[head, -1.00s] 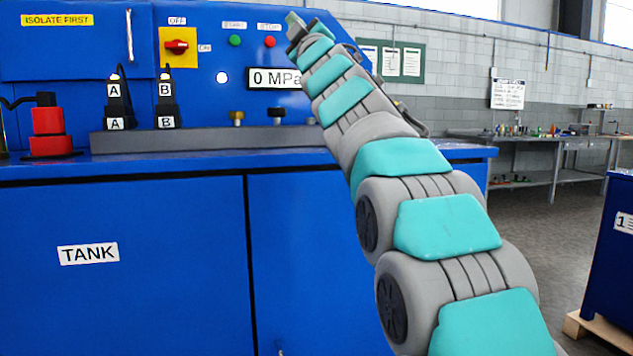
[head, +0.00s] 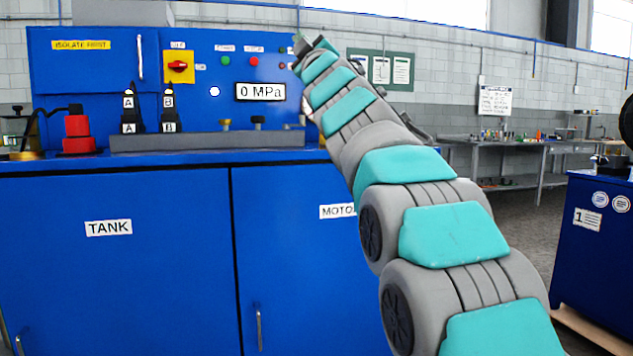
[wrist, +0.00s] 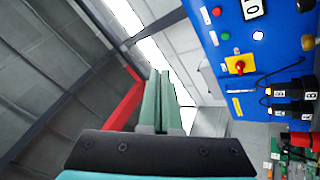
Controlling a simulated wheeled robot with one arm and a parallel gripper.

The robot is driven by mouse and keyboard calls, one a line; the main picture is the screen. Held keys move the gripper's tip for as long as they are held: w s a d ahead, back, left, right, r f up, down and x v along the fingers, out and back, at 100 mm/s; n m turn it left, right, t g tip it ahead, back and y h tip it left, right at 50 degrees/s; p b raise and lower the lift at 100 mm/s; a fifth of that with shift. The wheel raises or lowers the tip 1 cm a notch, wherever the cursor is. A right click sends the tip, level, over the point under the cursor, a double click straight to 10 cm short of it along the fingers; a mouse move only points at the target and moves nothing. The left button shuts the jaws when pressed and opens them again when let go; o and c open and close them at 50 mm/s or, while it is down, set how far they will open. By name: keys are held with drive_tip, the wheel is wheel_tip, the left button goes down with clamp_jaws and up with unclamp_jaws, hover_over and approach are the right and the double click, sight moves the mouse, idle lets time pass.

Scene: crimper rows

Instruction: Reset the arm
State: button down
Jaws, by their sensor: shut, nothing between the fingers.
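My arm rises from the lower right of the head view toward the upper middle. My gripper (head: 302,44) is at its far end, raised in front of the upper right part of the blue machine. In the wrist view, the green fingers of my gripper (wrist: 164,78) lie together with nothing between them. The gripper is apart from the machine's panel. The arm hides part of the machine's right side.
The blue machine (head: 118,285) has a red switch (head: 180,67), a 0 MPa display (head: 261,91), and plugs marked A (head: 130,105) and B (head: 168,105). A workbench (head: 535,142) stands behind right. A blue cabinet (head: 600,265) stands at right. Floor shows between them.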

drive_tip(key=w+d+f+m+g+h, duration=0.1)
drive_tip(key=d+f+m+g+h, duration=0.25)
drive_tip(key=d+f, duration=0.4)
drive_tip(key=d+f+m+g+h, duration=0.2)
drive_tip(key=d+f+m+h, duration=0.25)
drive_tip(key=f, duration=0.65)
drive_tip(key=s+d+f+m+g+h, duration=0.1)
drive_tip(key=s+d+f+g, duration=0.15)
drive_tip(key=f, duration=0.45)
drive_tip(key=s+d+f+m+g, duration=0.1)
drive_tip(key=s+d+f+g, duration=0.1)
drive_tip(key=s+f, duration=0.35)
drive_tip(key=s+d+f+m+g+h, duration=0.1)
drive_tip(key=s+d+f+g, duration=0.15)
drive_tip(key=f, duration=0.55)
drive_tip(key=s+d+f+m+g, duration=0.25)
drive_tip(key=s+f+g, duration=0.45)
drive_tip(key=s+f, duration=1.25)
drive_tip(key=s+a+f+g, duration=0.1)
drive_tip(key=s+f, duration=0.3)
drive_tip(key=s, duration=0.7)
drive_tip(key=s+a+f+m+g+y, duration=0.1)
drive_tip(key=s+f+g, duration=0.3)
drive_tip(key=s, duration=0.7)
drive_tip(key=shift+a+f+y, duration=0.3)
drive_tip(key=shift+a+f, duration=0.2)
drive_tip(key=shift+a, duration=0.2)
